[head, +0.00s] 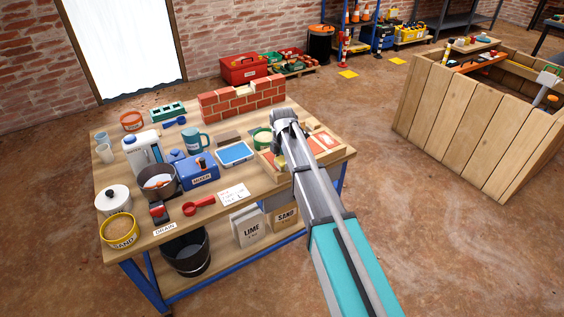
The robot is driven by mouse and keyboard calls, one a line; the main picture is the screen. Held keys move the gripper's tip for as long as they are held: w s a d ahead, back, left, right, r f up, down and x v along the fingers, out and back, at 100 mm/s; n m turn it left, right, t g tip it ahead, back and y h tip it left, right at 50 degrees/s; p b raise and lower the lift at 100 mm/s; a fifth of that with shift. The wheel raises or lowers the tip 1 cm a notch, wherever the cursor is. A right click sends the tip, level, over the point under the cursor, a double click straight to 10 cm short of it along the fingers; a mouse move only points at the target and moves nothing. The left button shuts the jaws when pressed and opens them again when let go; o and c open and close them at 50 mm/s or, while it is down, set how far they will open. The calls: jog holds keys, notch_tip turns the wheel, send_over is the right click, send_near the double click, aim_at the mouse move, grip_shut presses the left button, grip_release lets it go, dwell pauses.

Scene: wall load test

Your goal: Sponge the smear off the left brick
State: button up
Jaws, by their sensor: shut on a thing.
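My arm reaches over the right end of the wooden workbench (170,225). My gripper (281,152) is low over a wooden tray (268,164), mostly hidden by my own wrist. It is shut on a small yellowish thing, which looks like the sponge (281,161); little of it shows. Reddish brick faces (325,141) show in the tray to the right of my wrist. The left brick there is largely covered by my arm, and I cannot make out its smear or whether the sponge touches it.
A low brick wall (240,103) stands at the bench's back. Left of the tray are a green tub (262,138), a blue-rimmed tray (236,154), a teal mug (197,141) and a blue mixer (199,172). A wooden crate (470,125) stands apart at right, with clear floor between.

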jog(key=shift+r, duration=0.15)
notch_tip(320, 180, up, 6)
jog(key=p, duration=0.6)
dwell(0.5)
jog(key=shift+r+p, duration=1.4)
jog(key=shift+p, duration=0.15)
